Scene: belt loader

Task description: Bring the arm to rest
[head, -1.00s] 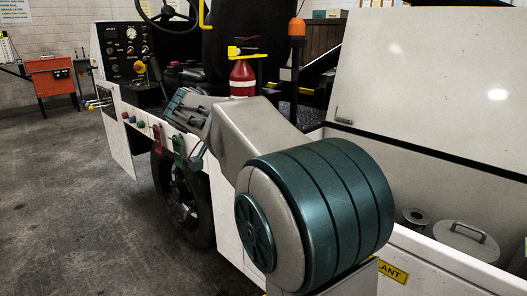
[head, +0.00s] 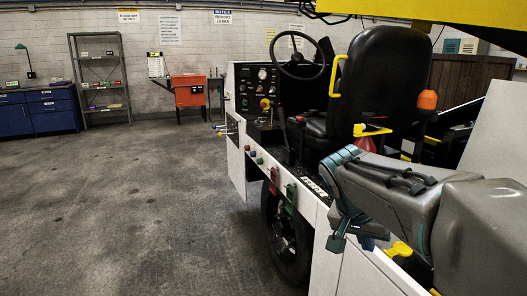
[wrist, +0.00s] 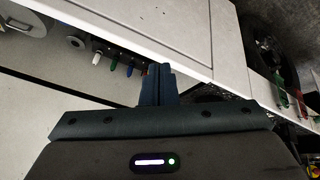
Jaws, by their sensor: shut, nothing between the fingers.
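My gripper shows in the wrist view (wrist: 157,84), its two dark teal fingers together and empty, over the white side of the loader. In the head view my grey and teal arm reaches in from the right. The gripper end (head: 338,243) hangs beside the loader's white side panel, close to it; I cannot tell whether they touch. The loader (head: 345,270) has a black seat (head: 388,75), a steering wheel (head: 298,55) and a control panel (head: 262,78).
A red handle (head: 273,181) and a green handle (head: 291,197) stick out from the loader's side above a black wheel (head: 285,238). The concrete floor (head: 140,210) at left is clear. An orange cabinet (head: 187,90), shelf (head: 102,82) and blue cabinets (head: 40,117) stand by the back wall.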

